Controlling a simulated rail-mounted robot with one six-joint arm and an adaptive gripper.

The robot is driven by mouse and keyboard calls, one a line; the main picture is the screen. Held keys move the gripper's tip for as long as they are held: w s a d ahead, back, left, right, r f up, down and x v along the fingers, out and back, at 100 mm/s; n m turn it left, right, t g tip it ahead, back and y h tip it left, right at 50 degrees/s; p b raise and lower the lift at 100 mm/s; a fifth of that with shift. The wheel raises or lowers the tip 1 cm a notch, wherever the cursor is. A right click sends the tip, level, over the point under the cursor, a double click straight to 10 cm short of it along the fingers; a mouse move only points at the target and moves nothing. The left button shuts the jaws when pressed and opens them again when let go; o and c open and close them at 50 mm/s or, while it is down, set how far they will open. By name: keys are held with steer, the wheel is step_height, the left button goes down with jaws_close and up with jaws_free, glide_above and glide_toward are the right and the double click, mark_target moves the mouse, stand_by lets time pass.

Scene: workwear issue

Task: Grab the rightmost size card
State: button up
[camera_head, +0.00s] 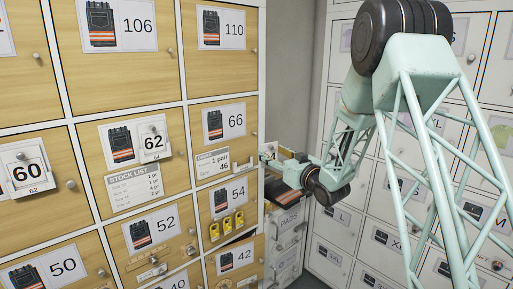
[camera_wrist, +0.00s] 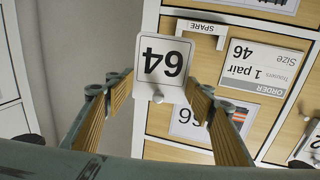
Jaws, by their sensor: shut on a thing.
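A white size card reading 64 (camera_wrist: 163,62) sits between my fingers in the wrist view, upside down in the picture. My gripper (camera_wrist: 160,96) is shut on it; in the head view the gripper is small at the cabinet's right edge, partly hidden by my wrist. Whether the card still touches its mount cannot be told. Two more size cards show in the head view: 62 (camera_head: 152,142) on the middle door and 60 (camera_head: 27,174) at the far left.
Wooden locker doors carry trouser labels and knobs. An order card (camera_wrist: 262,68) and a bracket marked SPARE (camera_wrist: 202,27) are beside the held card. White lockers (camera_head: 370,225) stand at the right. A grey wall gap (camera_head: 292,80) lies between.

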mark_target(242, 149)
steer(key=a+r+n+g+y, duration=0.2)
steer(key=a+r+y, duration=0.1)
steer(key=a, duration=0.3)
steer(key=shift+a, duration=0.3)
steer(key=shift+w+a+n, duration=0.25)
steer(key=shift+n, duration=0.05)
steer(key=shift+f+p+x, duration=0.2)
steer(key=shift+p+x, duration=0.4)
steer(key=shift+x, duration=0.8)
steer(key=shift+f+p+x, duration=0.2)
steer(key=shift+p+x, duration=0.35)
steer(key=shift+x, duration=0.85)
steer(key=shift+w+a+f, duration=0.1)
steer(key=shift+w+a, duration=0.1)
steer(key=shift+f, duration=0.15)
steer(key=shift+f+b, duration=1.3)
steer(key=shift+f, duration=0.25)
steer(key=shift+f+b, duration=0.25)
steer(key=shift+b, duration=0.2)
